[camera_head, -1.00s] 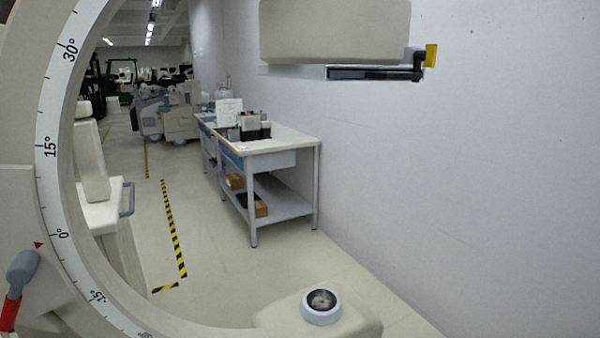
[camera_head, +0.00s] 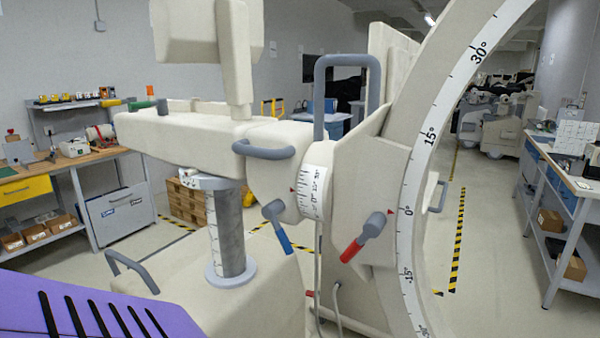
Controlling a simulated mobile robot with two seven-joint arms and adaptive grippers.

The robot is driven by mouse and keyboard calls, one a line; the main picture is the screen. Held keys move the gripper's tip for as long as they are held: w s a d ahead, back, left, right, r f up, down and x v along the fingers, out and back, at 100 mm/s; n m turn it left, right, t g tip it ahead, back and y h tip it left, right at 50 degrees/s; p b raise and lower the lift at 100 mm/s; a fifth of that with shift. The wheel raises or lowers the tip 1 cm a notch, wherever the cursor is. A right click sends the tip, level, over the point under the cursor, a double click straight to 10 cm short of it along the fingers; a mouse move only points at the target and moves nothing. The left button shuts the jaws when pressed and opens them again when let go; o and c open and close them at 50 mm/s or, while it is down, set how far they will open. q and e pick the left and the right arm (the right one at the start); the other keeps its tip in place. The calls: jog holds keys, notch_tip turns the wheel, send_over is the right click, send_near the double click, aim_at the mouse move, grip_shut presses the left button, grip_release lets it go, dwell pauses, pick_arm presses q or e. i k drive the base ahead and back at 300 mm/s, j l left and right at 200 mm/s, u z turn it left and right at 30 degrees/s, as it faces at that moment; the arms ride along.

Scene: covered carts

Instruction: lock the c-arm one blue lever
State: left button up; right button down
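The C-arm (camera_head: 408,170) is a cream machine with a large curved ring marked in degrees on the right of the view. The blue lever (camera_head: 283,238) hangs from a grey knob on the horizontal arm's joint, beside a small scale band. Its handle slants down and to the right. A red lever (camera_head: 351,250) sits to its right on the ring's carrier, slanting down and to the left. Neither of my grippers is in view, and nothing is touching the blue lever.
A grey upright column (camera_head: 228,238) stands under the horizontal arm. A grey loop handle (camera_head: 347,62) rises above the joint. A workbench (camera_head: 95,157) stands at the left and a white table (camera_head: 575,180) at the right. Striped tape (camera_head: 459,235) marks the floor.

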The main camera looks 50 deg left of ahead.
aim_at(270, 211)
jog(key=u, duration=1.25)
